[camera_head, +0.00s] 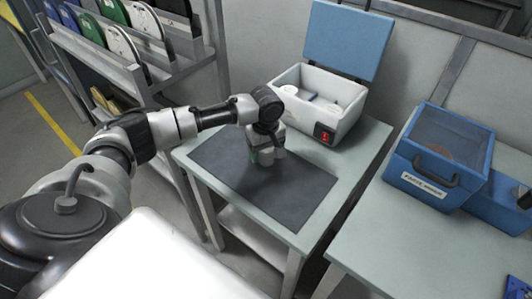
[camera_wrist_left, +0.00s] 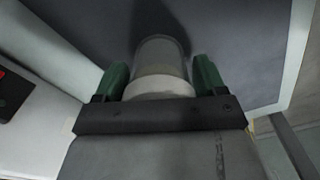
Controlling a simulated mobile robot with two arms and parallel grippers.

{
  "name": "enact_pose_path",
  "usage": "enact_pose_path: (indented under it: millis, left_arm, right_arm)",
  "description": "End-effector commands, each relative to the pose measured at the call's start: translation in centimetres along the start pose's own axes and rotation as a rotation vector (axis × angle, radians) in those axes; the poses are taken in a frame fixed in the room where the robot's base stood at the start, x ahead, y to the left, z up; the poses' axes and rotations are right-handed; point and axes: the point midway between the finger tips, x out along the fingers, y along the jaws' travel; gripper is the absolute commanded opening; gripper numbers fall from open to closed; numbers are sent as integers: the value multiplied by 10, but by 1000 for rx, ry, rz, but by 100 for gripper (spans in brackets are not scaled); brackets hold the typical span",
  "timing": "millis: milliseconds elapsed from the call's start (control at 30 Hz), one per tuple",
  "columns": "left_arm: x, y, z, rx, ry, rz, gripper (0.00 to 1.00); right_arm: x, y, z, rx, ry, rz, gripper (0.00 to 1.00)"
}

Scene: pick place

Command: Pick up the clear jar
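The clear jar (camera_wrist_left: 160,58) is a see-through cylinder with a pale band or lid (camera_wrist_left: 160,88) at the end nearer the wrist camera. My left gripper (camera_wrist_left: 162,75) has its two green fingers on either side of the jar, very near its sides. I cannot tell whether they press on it. In the head view my left gripper (camera_head: 264,158) points down, low over the dark mat (camera_head: 300,185), and largely hides the jar. Whether the jar touches the mat is unclear. My right gripper is not in view.
A blue case (camera_head: 440,160) sits on the table to the right. A rack (camera_head: 130,75) stands at the left. The mat's right part is clear.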

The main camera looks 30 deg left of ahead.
Motion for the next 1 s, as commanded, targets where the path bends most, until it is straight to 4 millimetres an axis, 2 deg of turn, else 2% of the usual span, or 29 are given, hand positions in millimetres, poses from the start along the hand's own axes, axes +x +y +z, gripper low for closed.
enact_pose_path:
  millis: [33, 300, 667, 1000]
  left_arm:
    - [0, 0, 0, 0, 0, 0, 63]
    - [0, 0, 0, 0, 0, 0, 24]
    - [-5, 1, 0, 0, 0, 2, 23]
    - [-36, 1, 0, 0, 0, 4, 23]
  right_arm:
    - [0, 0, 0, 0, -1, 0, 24]
    - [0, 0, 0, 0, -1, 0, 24]
    - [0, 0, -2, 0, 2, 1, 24]
    - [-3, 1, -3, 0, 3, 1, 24]
